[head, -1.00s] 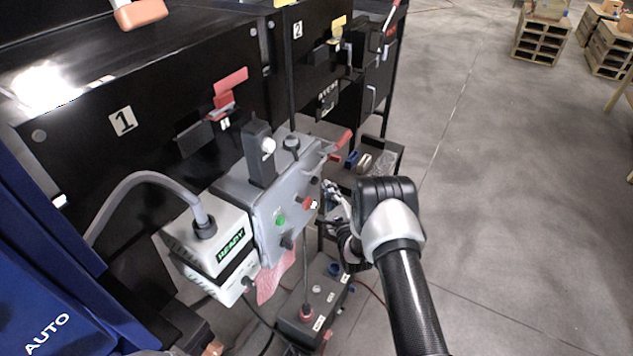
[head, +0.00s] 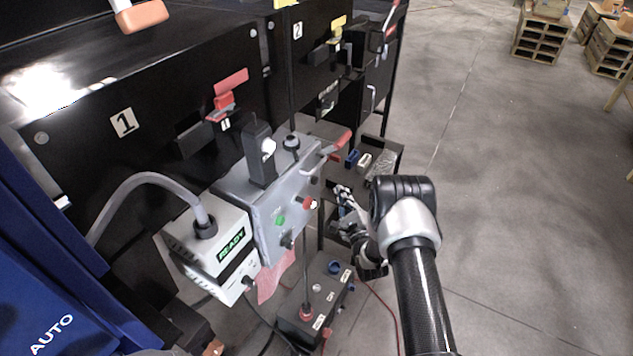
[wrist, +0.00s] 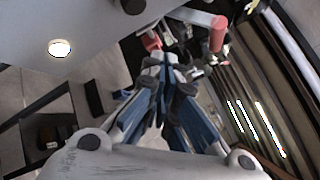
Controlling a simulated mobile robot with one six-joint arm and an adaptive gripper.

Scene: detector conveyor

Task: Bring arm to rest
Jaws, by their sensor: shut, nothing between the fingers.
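My arm reaches in from the lower right of the head view, with dark tube links and a grey joint. My gripper (head: 345,200) is beside the right side of the grey control box (head: 282,205), apart from it as far as I can tell. In the wrist view my gripper (wrist: 165,62) points up the picture with its fingers together and nothing between them. A red handle (wrist: 218,30) shows beyond the fingertips in the wrist view. The part of the gripper nearest the wrist is partly hidden behind my arm in the head view.
A small tray (head: 395,155) is behind the gripper. Open floor lies at right.

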